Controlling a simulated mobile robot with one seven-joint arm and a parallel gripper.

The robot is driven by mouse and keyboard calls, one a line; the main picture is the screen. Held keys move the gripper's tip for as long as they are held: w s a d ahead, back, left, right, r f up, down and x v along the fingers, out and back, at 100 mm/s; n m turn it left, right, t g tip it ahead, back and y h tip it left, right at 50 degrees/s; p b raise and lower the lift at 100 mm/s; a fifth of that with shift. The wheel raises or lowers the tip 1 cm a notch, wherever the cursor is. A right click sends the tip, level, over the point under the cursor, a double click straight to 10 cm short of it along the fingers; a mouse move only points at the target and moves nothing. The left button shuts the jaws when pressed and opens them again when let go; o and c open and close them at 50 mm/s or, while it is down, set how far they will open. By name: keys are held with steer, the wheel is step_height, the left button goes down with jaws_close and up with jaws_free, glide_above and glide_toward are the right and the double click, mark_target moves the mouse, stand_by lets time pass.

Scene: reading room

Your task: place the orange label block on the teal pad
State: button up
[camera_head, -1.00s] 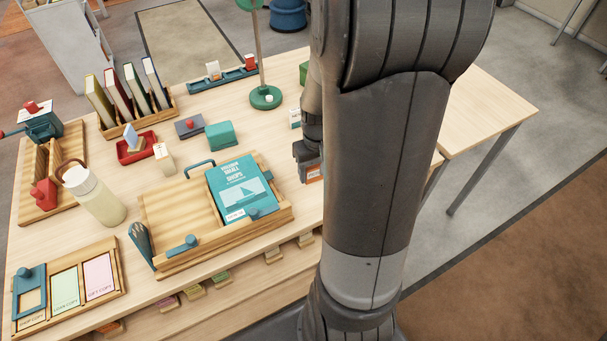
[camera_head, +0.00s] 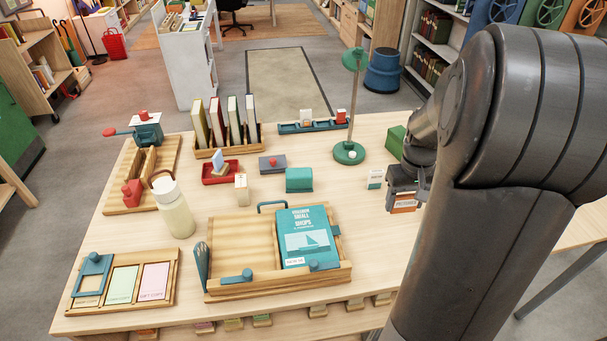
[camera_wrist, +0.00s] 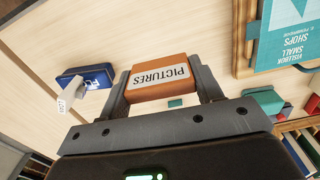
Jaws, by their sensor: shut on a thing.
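My gripper (camera_wrist: 161,90) is shut on the orange label block (camera_wrist: 158,93), which carries a white label reading PICTURES. In the head view the block's orange face (camera_head: 403,204) shows below my gripper (camera_head: 402,192), at the right side of the table. A small flat teal patch (camera_wrist: 175,102), seemingly the teal pad, shows on the table past the block in the wrist view, between the fingers. The block's height above the table is hard to judge.
A white card block (camera_head: 375,179) stands just left of my gripper, with a green block (camera_head: 396,141) behind. A green lamp (camera_head: 349,152) and a teal box (camera_head: 299,180) are further left. A wooden tray with a teal book (camera_head: 306,238) lies in front. A blue block (camera_wrist: 92,75) is nearby.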

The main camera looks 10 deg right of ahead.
steer(key=w+a+r, duration=0.1)
steer(key=w+a, duration=0.1)
steer(key=w, duration=0.4)
steer(key=w+a+r, duration=0.2)
steer(key=w+a, duration=0.1)
steer(key=w, duration=0.3)
glide_above(299, 172)
steer(key=shift+n, duration=0.3)
steer(key=f, duration=0.5)
steer(key=shift+s+d+f, duration=0.15)
steer(key=shift+d+f, duration=0.05)
steer(key=shift+d, duration=0.15)
steer(key=shift+w+a+f, duration=0.2)
steer(key=shift+a+f, duration=0.1)
steer(key=shift+a, duration=0.05)
steer(key=shift+f, duration=1.95)
steer(key=shift+f, duration=0.15)
steer(key=o, duration=1)
steer(key=shift+c, duration=0.2)
